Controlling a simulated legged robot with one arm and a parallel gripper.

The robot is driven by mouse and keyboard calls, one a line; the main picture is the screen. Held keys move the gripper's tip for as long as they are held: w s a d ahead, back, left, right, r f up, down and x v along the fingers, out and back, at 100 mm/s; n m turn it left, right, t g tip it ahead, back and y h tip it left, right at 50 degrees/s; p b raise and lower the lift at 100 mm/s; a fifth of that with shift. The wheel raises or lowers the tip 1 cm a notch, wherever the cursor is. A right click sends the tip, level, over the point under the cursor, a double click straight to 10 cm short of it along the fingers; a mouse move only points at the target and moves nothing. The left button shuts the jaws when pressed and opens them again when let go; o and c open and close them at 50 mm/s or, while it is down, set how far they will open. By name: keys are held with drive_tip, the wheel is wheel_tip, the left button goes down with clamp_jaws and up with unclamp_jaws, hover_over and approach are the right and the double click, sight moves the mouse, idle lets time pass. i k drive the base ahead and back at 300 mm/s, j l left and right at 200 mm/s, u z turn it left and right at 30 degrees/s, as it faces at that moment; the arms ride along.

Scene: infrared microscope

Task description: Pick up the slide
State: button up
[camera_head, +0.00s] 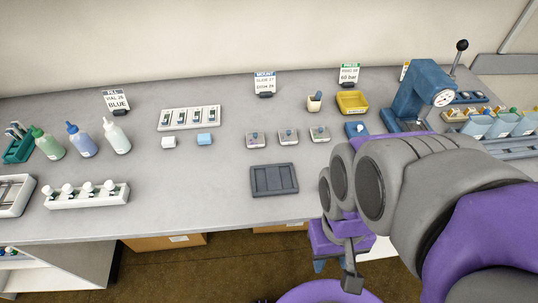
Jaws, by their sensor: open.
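The slide cannot be singled out with certainty. A white rack (163,122) near the back of the bench holds several small pale pieces with dark parts, which may be slides. Several small grey square holders stand in a row to its right, among them a left one (255,139) and a right one (319,134); details on them are too small to tell. My gripper (340,268) is open, pointing down in front of the bench's front edge, well apart from the rack and holders. No object shows between its fingers. My arm hides part of the bench's right side.
A dark flat tray (273,180) lies near the front edge. Squeeze bottles (81,140) stand left; a blue press (421,94) and yellow tray (352,103) stand right.

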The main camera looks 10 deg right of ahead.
sight(182, 119)
drive_tip(key=u, duration=0.9)
drive_tip(key=i+j+u, duration=0.2)
drive_tip(key=u, duration=0.2)
drive_tip(key=i+j+u, duration=0.15)
drive_tip(key=i+u, duration=0.2)
